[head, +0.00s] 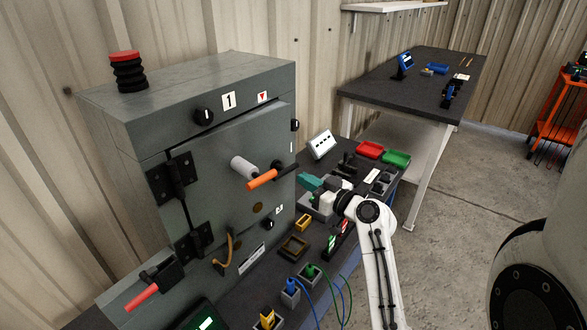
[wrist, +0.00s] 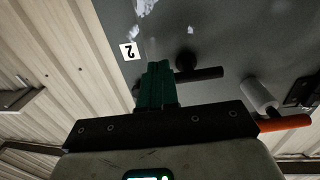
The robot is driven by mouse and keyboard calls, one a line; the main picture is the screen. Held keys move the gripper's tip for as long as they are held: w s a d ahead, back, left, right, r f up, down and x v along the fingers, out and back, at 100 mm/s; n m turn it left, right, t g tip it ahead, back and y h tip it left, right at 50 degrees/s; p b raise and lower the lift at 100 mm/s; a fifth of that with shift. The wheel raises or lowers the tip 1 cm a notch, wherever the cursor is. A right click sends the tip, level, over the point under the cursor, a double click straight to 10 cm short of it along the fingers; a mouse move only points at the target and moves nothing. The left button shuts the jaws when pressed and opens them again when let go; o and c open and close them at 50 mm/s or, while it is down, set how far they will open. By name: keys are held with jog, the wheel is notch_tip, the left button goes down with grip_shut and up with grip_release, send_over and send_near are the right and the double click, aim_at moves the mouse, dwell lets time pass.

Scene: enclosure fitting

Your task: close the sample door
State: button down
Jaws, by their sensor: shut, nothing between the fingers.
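The sample door appears to be the grey hinged panel (head: 222,185) on the front of the grey enclosure (head: 215,82). Black hinges (head: 176,176) are on its left side. A white cylinder (head: 243,167) and an orange-gripped handle (head: 265,178) stick out from it. The panel looks slightly proud of the frame, but I cannot tell the exact gap. My gripper (head: 308,182) is shut and empty, right of the enclosure. In the wrist view its teal fingers (wrist: 158,68) lie near a black lever (wrist: 200,74) and a label "2" (wrist: 129,52); contact is unclear. The orange handle (wrist: 284,123) shows at right.
A red-handled clamp (head: 145,295) is at lower left. The bench holds cable plugs (head: 290,288), a white box (head: 321,144), and red (head: 369,149) and green trays (head: 396,159). Another table (head: 425,85) stands behind. Floor at right is mostly open.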

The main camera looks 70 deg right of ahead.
jog(key=shift+p+x, duration=0.7)
jog(key=shift+x, duration=1.95)
